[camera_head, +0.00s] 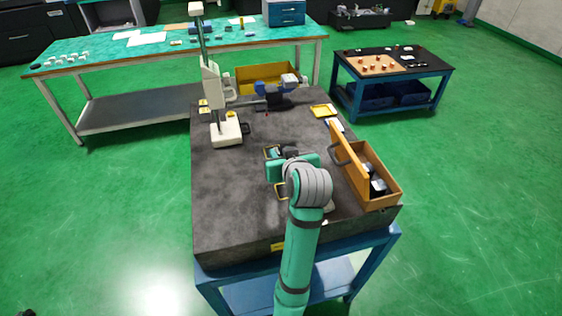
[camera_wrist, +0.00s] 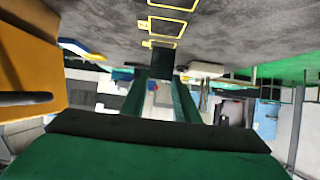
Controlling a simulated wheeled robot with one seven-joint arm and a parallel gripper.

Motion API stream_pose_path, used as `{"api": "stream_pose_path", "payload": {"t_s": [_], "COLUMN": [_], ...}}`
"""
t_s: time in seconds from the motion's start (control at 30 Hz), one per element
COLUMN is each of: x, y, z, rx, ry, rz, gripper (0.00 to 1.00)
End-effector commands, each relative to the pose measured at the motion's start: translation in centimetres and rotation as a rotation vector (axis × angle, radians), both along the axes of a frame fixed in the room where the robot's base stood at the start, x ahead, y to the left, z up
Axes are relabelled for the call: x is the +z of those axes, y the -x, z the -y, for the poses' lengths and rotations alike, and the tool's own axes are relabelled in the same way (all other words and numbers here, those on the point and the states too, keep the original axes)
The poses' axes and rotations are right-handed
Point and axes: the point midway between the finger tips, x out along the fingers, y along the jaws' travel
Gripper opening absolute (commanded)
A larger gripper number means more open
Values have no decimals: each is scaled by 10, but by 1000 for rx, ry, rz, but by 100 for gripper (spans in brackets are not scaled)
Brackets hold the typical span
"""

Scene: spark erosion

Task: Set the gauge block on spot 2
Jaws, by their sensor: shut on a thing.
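My gripper (camera_wrist: 160,84) has two green fingers, shut on a small dark block (camera_wrist: 160,66), which I take to be the gauge block. In the head view my gripper (camera_head: 289,154) is over the middle of the dark stone table, and my arm hides most of the block. Yellow square outlines mark spots on the table. The wrist view, upside down, shows outlines (camera_wrist: 167,27) in a row. I cannot read which is spot 2, nor tell whether the block touches the table.
An open wooden case (camera_head: 388,188) with dark and light blocks stands right of my arm. A white measuring stand (camera_head: 226,133) stands at the left. A yellow tray (camera_head: 324,111) lies at the back right. The table's left front is clear.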

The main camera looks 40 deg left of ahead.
Motion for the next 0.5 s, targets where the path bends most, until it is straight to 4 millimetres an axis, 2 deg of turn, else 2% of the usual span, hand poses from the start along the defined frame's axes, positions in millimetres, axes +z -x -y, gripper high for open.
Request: {"api": "stream_pose_path", "payload": {"t_s": [0.13, 0.3, 0.5], "x": [-12, -34, -39], "y": [-6, -4, -5], "z": [-8, -6, -6], "rx": [0, 0, -1], "ry": [0, -1, -1], "rz": [-2, -1, 2], "gripper": [0, 0, 0]}}
